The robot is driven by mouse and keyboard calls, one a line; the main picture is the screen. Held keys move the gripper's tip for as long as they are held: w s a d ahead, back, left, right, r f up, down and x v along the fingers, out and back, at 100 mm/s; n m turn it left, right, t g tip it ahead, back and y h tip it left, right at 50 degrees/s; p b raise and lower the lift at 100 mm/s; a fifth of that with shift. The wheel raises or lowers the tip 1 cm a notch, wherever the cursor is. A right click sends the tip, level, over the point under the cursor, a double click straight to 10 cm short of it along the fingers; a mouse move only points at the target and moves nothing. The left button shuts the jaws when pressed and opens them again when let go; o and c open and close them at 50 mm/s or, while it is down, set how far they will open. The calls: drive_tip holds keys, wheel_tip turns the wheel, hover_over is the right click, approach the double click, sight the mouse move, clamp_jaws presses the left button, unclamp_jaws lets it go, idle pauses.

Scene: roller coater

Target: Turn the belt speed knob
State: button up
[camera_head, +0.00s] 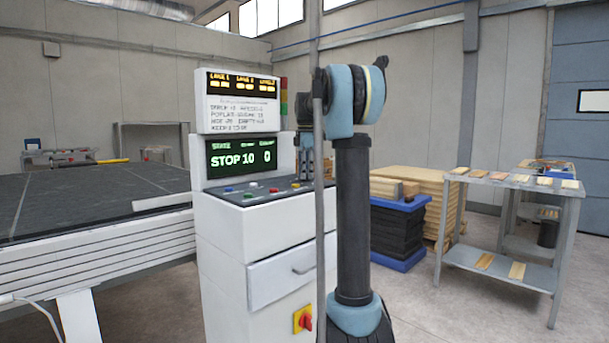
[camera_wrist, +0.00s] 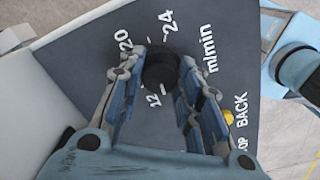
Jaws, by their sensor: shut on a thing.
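The belt speed knob (camera_wrist: 161,71) is a round black knob on the dark console panel (camera_wrist: 85,55), seen in the wrist view. White marks "12", "20", "24" and "m/min" are printed around it. My gripper (camera_wrist: 163,66) has its two blue-grey fingers on either side of the knob, shut on it. The knob's pointer cannot be made out. In the head view my gripper (camera_head: 306,165) reaches down to the right end of the console (camera_head: 252,198). The knob cannot be made out there.
A yellow button (camera_wrist: 228,117) is beside the right finger, near the printed word "BACK". The console screen (camera_head: 241,157) reads "STOP 10" and "0". Coloured buttons line the panel. A red-yellow switch (camera_head: 304,319) is below, and a dark-topped conveyor table (camera_head: 90,205) is at left.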

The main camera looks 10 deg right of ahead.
drive_tip(key=shift+n, duration=0.4)
drive_tip(key=o, duration=1.1)
wheel_tip(320, 180, up, 12)
drive_tip(key=shift+f, duration=0.1)
